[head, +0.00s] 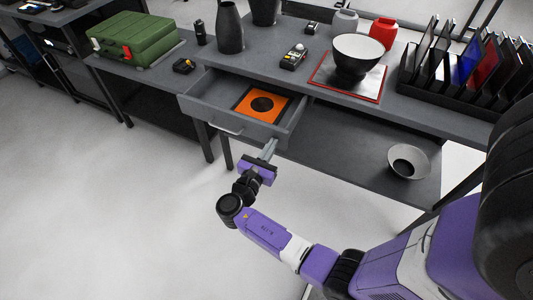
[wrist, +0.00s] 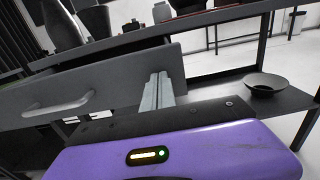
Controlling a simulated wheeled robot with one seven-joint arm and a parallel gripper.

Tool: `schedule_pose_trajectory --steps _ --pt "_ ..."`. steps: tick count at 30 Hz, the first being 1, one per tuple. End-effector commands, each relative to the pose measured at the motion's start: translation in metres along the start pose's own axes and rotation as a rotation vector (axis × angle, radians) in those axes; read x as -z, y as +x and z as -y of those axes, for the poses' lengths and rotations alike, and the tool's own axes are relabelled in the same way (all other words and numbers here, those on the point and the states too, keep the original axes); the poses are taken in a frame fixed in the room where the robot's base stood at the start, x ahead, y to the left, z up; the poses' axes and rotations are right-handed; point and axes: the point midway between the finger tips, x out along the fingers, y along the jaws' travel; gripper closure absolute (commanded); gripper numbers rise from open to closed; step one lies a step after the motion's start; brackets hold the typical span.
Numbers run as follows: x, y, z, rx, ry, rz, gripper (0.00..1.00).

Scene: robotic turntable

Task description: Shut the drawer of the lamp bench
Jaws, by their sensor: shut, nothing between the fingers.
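The lamp bench (head: 305,79) is a dark grey table with one drawer (head: 205,104) pulled out. An orange square with a dark round centre (head: 262,105) lies inside the drawer. The drawer front has a pale bar handle (head: 226,129), which also shows in the wrist view (wrist: 60,103). My gripper (head: 269,146) is shut and empty, its fingertips close to the right end of the drawer front. In the wrist view the fingers (wrist: 157,90) overlap the right part of the front. I cannot tell whether they touch it.
On the bench top stand dark vases (head: 229,28), a black bowl on a red-edged board (head: 325,87), a red container (head: 384,32) and a rack of panels (head: 455,92). A bowl (head: 408,161) sits on the lower shelf. A green case (head: 131,38) is left. Floor in front is clear.

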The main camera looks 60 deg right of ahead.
Motion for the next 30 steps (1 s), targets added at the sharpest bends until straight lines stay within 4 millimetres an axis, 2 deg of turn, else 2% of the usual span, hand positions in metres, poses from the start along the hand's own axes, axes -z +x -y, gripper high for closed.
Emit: schedule_pose_trajectory --steps 12,18,24,30 --pt "0.003 0.115 0.002 0.008 0.003 0.0 1.0" --pt "0.004 0.165 0.002 0.006 0.004 0.0 1.0" --pt "0.003 0.203 0.002 0.005 0.002 0.001 1.0" --pt "0.001 0.225 0.001 0.003 0.002 0.0 1.0"
